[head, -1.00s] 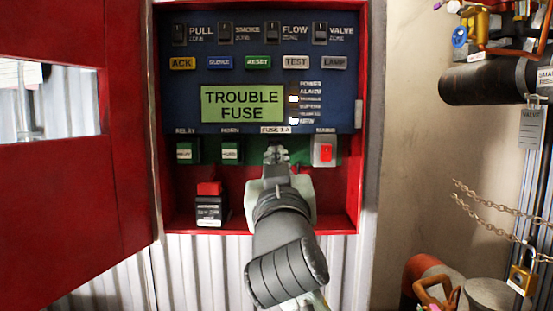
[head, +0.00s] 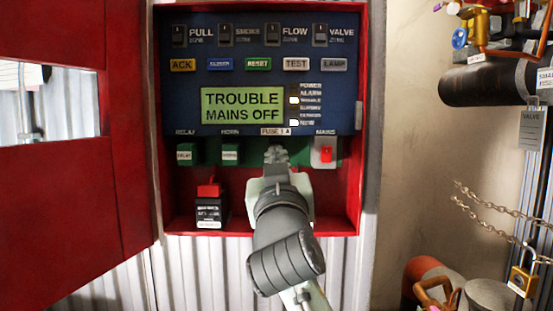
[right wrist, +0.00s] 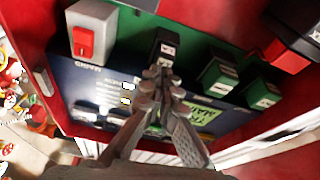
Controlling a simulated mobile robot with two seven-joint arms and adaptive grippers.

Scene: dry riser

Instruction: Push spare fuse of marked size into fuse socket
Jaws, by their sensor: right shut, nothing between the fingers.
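My right gripper (head: 275,155) is shut and empty, with its fingertips at the green strip under the FUSE 1 A label (head: 275,131). In the head view the gripper hides the fuse socket. In the right wrist view the shut fingertips (right wrist: 158,74) are just in front of a dark block with a small white label (right wrist: 165,46), at the fuse position. No separate fuse can be made out. The panel display (head: 242,105) reads TROUBLE MAINS OFF. My left gripper is not in view.
The MAINS switch (head: 325,153), a red rocker on white, sits just right of the gripper. RELAY (head: 186,153) and HORN (head: 230,152) blocks are to its left. A black, red-topped unit (head: 209,206) stands on the cabinet floor. The red door (head: 60,200) is open at left.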

